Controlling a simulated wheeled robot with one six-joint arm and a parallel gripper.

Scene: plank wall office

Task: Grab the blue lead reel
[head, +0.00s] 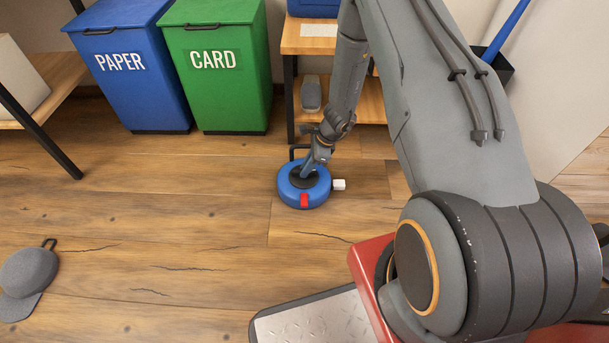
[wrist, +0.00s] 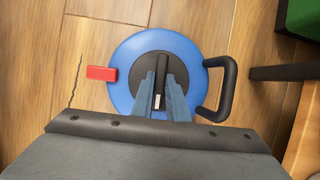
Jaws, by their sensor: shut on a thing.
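The blue lead reel (head: 290,197) is a round blue disc with a dark hub, a red block on its rim and a black loop handle. In the head view it is at the centre, on or just above the wooden floor; I cannot tell which. It also fills the middle of the wrist view (wrist: 126,74), with the handle on the right. My gripper (head: 306,174) is over the hub, and in the wrist view its fingers (wrist: 161,98) are shut on the dark bar across the hub.
A blue PAPER bin (head: 128,90) and a green CARD bin (head: 224,93) stand behind to the left. A wooden shelf unit (head: 368,101) stands just behind the reel. A grey cap (head: 26,276) lies at the far left. The floor (head: 170,220) left of the reel is clear.

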